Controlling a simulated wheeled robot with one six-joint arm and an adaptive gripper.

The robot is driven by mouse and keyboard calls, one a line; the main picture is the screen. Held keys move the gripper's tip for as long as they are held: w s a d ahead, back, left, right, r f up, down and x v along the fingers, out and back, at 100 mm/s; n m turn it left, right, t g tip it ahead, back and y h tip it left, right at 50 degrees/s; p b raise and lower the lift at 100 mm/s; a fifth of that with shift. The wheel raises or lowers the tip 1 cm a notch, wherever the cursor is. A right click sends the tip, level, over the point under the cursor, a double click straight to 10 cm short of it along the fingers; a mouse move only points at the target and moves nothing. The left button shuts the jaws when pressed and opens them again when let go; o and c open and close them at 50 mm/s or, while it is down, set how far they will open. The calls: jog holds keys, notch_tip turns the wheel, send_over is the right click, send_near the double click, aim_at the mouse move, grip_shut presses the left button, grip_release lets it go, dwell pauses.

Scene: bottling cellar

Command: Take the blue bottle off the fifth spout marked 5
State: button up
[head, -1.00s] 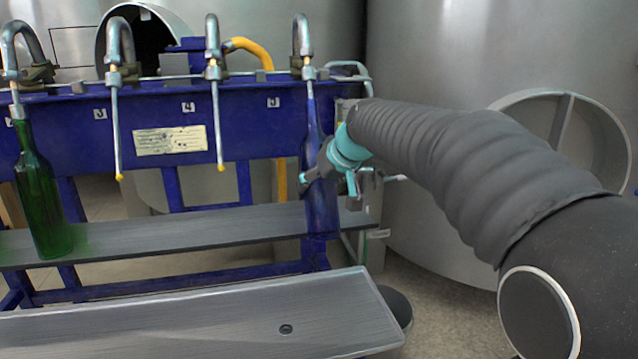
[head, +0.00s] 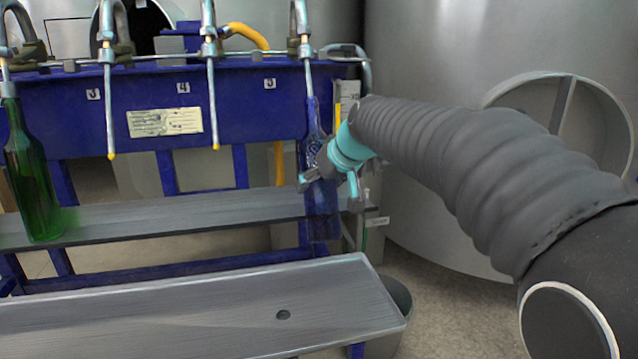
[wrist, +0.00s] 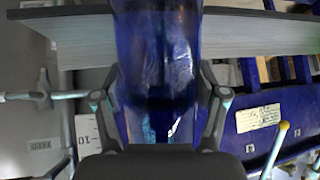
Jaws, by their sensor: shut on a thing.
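The blue bottle (head: 321,222) is upright under the fifth spout (head: 308,78), right of the label 5 (head: 270,84). The spout's metal tube runs down to the bottle's mouth; its tip is out of sight, seemingly inside the neck. My gripper (head: 330,184) is shut around the bottle's body from the right. In the wrist view, the bottle (wrist: 157,55) fills the middle between my two fingers (wrist: 162,100). Its lower end shows in front of the shelf's edge in the head view; whether it touches the shelf is unclear.
A green bottle (head: 34,185) stands on the grey shelf (head: 180,220) at far left. Spouts 3 (head: 109,110) and 4 (head: 212,105) hang empty. A grey tray-like table (head: 200,310) lies in front. Big steel tanks (head: 450,50) stand behind and right.

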aim_at(326, 240)
jog(key=shift+s+d+f+b, duration=0.1)
jog(key=shift+s+f+b, duration=0.3)
jog(key=shift+f+b, duration=0.45)
jog(key=shift+s+d+f+b, duration=0.1)
jog(key=shift+s+f+b, duration=0.25)
jog(key=shift+f+b, duration=0.5)
jog(key=shift+s+d+f, duration=0.15)
jog(key=shift+s+f, duration=0.4)
jog(key=shift+f, duration=0.65)
jog(key=shift+s+d+f, duration=0.2)
jog(key=shift+s+f, duration=0.4)
jog(key=shift+f, duration=0.65)
jog(key=shift+s+d+f, duration=0.15)
jog(key=shift+s+f, duration=0.4)
jog(key=shift+f, duration=0.65)
jog(key=s+d+r, duration=0.2)
jog(key=s, duration=0.4)
jog(key=shift+s, duration=0.35)
